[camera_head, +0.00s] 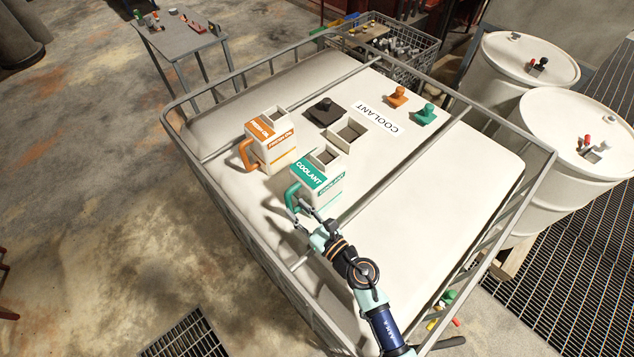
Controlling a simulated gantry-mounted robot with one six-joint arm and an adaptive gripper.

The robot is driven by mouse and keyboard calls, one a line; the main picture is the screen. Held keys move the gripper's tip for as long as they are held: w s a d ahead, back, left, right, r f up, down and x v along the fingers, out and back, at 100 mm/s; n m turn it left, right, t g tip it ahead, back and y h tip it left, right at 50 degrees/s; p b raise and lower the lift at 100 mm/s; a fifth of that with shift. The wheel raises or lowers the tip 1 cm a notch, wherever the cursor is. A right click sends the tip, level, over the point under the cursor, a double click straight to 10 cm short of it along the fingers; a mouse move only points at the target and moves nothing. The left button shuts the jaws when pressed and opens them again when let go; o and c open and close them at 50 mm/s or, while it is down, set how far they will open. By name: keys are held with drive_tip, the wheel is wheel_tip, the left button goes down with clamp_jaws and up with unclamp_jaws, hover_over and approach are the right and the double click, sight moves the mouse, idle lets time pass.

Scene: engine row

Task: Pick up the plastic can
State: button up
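A white plastic can with a green COOLANT label (318,180) stands upright on the caged white tank (430,175). Its green handle faces the lower left and its square top opening is dark. A second white can with an orange FRESH OIL label (270,143) stands just to its upper left, with an orange handle. My gripper (299,211) is at the lower end of the coolant can's green handle, close to or touching it. At this size I cannot tell whether the fingers are closed on the handle.
Grey cage bars (357,207) surround and cross the tank top. Behind the cans are a square white opening (347,133), a black cap (323,111), an orange cap (397,97) and a green cap (426,114). White drums (575,165) stand at right. The tank's right side is clear.

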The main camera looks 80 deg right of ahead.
sight(290, 202)
drive_tip(key=x, duration=0.5)
drive_tip(key=shift+d, duration=0.15)
drive_tip(key=shift+s, duration=0.1)
clamp_jaws()
drive_tip(key=shift+r, duration=0.1)
